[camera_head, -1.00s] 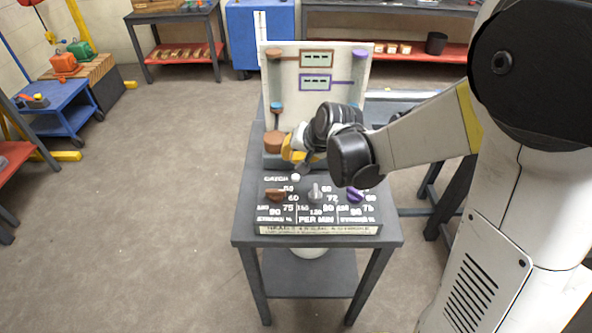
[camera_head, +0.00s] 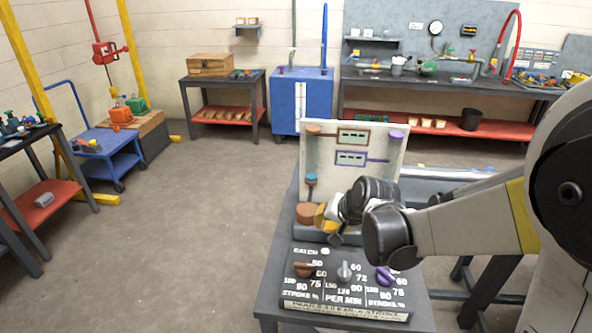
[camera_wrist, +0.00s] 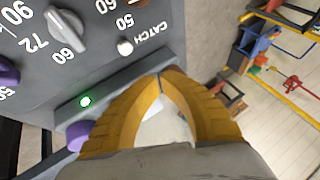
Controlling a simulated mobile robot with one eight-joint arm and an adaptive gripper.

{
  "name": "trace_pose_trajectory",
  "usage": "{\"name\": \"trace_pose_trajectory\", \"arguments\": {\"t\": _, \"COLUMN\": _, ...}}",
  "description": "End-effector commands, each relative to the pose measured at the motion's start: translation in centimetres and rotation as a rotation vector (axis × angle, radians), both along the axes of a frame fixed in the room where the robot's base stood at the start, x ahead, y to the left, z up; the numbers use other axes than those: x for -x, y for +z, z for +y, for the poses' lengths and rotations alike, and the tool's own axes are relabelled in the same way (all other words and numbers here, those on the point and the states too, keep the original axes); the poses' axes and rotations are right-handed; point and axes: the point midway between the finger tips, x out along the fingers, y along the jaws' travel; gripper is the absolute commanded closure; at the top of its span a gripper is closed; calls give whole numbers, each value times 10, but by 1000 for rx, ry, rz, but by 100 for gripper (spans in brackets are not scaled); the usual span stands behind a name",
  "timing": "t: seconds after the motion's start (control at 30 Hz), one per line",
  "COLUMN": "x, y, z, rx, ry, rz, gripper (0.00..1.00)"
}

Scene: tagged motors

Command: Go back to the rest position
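The dark control panel (camera_head: 347,297) sits on a grey table with an upright pale board (camera_head: 352,185) behind it. The panel carries a brown knob (camera_head: 303,270), a grey knob (camera_head: 345,271), a purple knob (camera_head: 385,275) and a small white catch button (camera_head: 325,251). My gripper (camera_head: 327,225) hangs just above the panel's back edge, near the catch button and in front of the board. In the wrist view the yellow fingertips of my gripper (camera_wrist: 159,78) meet with nothing seen between them. The grey knob (camera_wrist: 66,30), the catch button (camera_wrist: 125,47) and a lit green lamp (camera_wrist: 85,101) show there.
A blue cabinet (camera_head: 301,102), a workbench (camera_head: 455,85) and a table with a wooden box (camera_head: 211,65) stand along the back wall. A blue cart (camera_head: 110,158) and a dark table (camera_head: 40,200) are at the left. The floor (camera_head: 190,220) left of the panel's table is open.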

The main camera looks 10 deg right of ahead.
Motion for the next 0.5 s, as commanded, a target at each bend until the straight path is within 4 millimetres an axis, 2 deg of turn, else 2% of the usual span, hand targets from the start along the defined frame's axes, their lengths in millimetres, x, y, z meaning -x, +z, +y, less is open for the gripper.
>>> {"name": "trace_pose_trajectory", "arguments": {"t": 0.17, "x": 19, "y": 18, "z": -3, "rx": 38, "ry": 22, "rz": -7, "gripper": 100}}
{"name": "trace_pose_trajectory", "arguments": {"t": 0.27, "x": 46, "y": 41, "z": -7, "rx": 92, "ry": 52, "rz": -16, "gripper": 100}}
{"name": "trace_pose_trajectory", "arguments": {"t": 0.4, "x": 97, "y": 69, "z": -15, "rx": 189, "ry": 108, "rz": -31, "gripper": 100}}
{"name": "trace_pose_trajectory", "arguments": {"t": 0.5, "x": 133, "y": 81, "z": -21, "rx": 258, "ry": 147, "rz": -40, "gripper": 100}}
